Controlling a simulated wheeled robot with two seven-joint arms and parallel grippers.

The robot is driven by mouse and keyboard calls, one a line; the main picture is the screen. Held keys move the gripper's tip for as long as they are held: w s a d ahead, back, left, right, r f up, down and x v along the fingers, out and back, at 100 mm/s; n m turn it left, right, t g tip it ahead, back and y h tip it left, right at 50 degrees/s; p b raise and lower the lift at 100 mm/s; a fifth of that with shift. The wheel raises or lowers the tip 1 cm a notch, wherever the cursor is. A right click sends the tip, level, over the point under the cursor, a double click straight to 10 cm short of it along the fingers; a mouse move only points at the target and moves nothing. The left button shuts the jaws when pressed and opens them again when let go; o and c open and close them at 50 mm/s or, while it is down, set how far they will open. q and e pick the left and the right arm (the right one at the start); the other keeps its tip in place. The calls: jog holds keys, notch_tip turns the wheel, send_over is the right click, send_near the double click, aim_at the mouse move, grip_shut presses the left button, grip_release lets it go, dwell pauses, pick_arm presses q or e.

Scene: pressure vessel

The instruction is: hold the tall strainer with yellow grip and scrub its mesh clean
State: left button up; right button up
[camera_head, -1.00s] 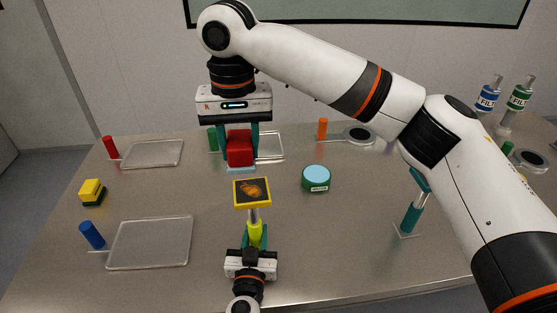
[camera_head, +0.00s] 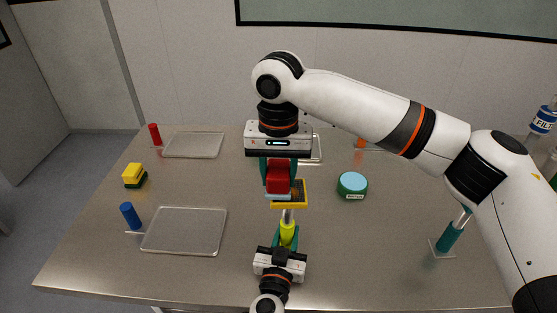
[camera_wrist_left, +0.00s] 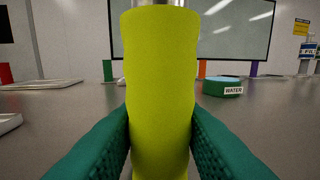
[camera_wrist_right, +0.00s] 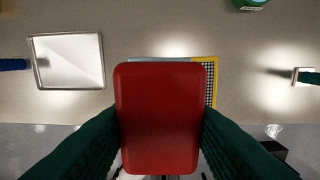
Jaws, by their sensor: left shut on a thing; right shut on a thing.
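The tall strainer stands upright, its yellow grip (camera_head: 287,232) in my left gripper (camera_head: 284,243); the grip also fills the left wrist view (camera_wrist_left: 158,90). Its yellow-framed mesh (camera_head: 299,190) faces up, with part of an orange-brown patch visible. My right gripper (camera_head: 278,172) points down, shut on a red block (camera_head: 277,182) with a light blue layer (camera_head: 276,196) underneath. The block covers the left part of the mesh; whether it touches is hard to tell. In the right wrist view the red block (camera_wrist_right: 158,115) hides most of the mesh, leaving a yellow-edged strip (camera_wrist_right: 211,85) on the right.
A round green tub labelled WATER (camera_head: 352,187) stands to the right. A teal-handled tool (camera_head: 449,238) stands at the right.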

jog(key=shift+d+f, duration=0.5)
jog(key=shift+d, duration=0.2)
jog(key=shift+c, duration=0.4)
jog(key=shift+w+d+r, duration=0.1)
jog(key=shift+d, duration=1.2)
jog(key=a, duration=0.4)
jog(key=shift+r, duration=4.1)
jog(key=shift+s+f, duration=0.2)
jog(key=shift+f, duration=0.05)
